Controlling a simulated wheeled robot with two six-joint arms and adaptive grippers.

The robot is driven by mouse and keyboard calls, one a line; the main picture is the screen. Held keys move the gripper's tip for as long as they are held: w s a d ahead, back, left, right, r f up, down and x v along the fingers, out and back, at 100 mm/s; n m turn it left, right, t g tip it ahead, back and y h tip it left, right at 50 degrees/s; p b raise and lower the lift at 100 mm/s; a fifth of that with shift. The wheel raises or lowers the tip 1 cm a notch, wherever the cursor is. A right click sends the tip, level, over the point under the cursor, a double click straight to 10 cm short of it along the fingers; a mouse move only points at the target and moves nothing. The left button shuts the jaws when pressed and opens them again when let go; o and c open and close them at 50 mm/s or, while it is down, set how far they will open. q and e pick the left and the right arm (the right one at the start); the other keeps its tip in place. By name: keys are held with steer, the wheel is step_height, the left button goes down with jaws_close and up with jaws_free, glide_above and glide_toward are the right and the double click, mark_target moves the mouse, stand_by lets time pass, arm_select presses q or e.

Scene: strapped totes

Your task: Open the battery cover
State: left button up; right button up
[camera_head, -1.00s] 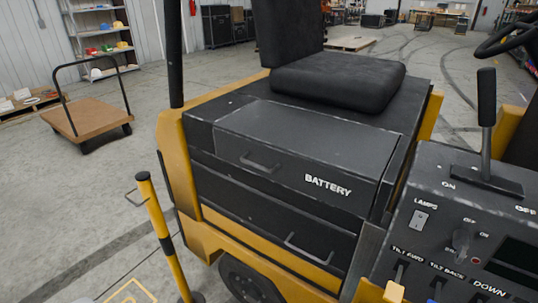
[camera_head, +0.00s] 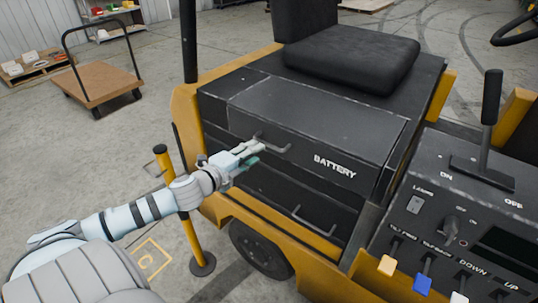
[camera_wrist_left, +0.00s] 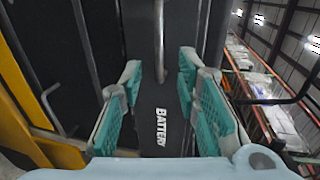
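The battery cover (camera_head: 315,125) is a dark panel below the seat of a yellow and black forklift, with white "BATTERY" lettering on its front. It looks shut. Its bar handle (camera_head: 277,147) is on the front, left of the lettering. My left gripper (camera_head: 256,152) is at the left end of this handle. In the left wrist view, my left gripper (camera_wrist_left: 160,73) is open, its teal-padded fingers apart. The handle (camera_wrist_left: 160,40) runs between and beyond the fingertips, with a gap on each side. Contact with the handle is not visible. My right gripper is not in view.
A second handle (camera_head: 312,222) is on the lower panel. A yellow and black post (camera_head: 188,240) stands beside my left forearm. The control panel (camera_head: 455,225) with levers is at the right. The seat (camera_head: 355,60) is above the cover. A flatbed cart (camera_head: 98,80) stands at the back left.

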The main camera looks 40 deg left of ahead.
mark_target(269, 146)
arm_select(q)
steer(key=b+x, duration=0.2)
steer(key=x, duration=0.5)
steer(key=shift+w+f+b, duration=0.1)
steer(key=shift+w+b, duration=0.25)
steer(key=shift+b, duration=0.05)
steer(key=shift+w, duration=0.35)
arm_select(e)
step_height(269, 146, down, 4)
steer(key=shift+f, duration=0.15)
arm_select(q)
steer(key=shift+c, duration=0.2)
jaws_close()
